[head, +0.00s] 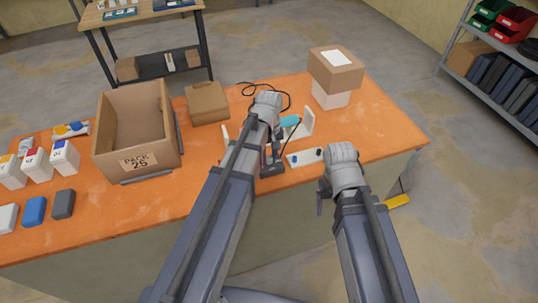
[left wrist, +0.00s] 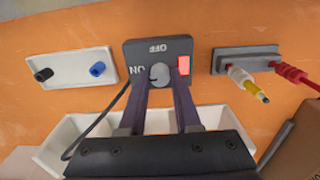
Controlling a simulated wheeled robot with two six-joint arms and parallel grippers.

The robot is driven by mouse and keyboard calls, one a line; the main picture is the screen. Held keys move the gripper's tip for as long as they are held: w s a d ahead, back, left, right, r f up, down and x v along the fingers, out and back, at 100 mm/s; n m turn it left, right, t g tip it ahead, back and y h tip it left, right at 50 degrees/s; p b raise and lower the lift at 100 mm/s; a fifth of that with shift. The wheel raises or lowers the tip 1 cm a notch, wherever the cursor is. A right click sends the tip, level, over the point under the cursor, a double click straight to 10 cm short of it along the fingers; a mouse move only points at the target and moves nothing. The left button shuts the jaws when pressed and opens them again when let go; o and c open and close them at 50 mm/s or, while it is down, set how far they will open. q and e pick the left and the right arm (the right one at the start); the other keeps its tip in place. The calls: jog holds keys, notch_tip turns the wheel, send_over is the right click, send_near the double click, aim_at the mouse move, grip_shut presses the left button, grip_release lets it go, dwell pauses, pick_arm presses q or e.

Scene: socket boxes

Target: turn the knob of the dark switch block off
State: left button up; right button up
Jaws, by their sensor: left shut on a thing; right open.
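The dark switch block (left wrist: 150,50) lies on the orange table, with OFF and ON marks that read upside down in the left wrist view. It has a round grey knob (left wrist: 160,71) and a bright red light (left wrist: 184,65) beside it. My left gripper (left wrist: 160,88) is shut on the knob, a finger on each side; which mark the knob points to is unclear. In the head view the switch block (head: 273,171) is partly covered by my left gripper (head: 272,157). My right gripper (head: 321,200) is open and empty near the table's front edge.
A white socket block (left wrist: 75,70) with black and blue ends and a grey block (left wrist: 245,53) with yellow and red plugs flank the switch. A cardboard box (head: 150,155), a closed carton (head: 208,103) and stacked boxes (head: 336,72) stand on the table (head: 385,125).

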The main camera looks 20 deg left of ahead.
pick_arm(q)
grip_shut()
jog(key=shift+m, duration=0.3)
jog(key=m, duration=0.2)
jog(key=shift+m, duration=0.4)
jog(key=m, duration=0.5)
jog(key=shift+m, duration=0.3)
jog(key=m, duration=0.8)
jog(key=shift+m, duration=0.6)
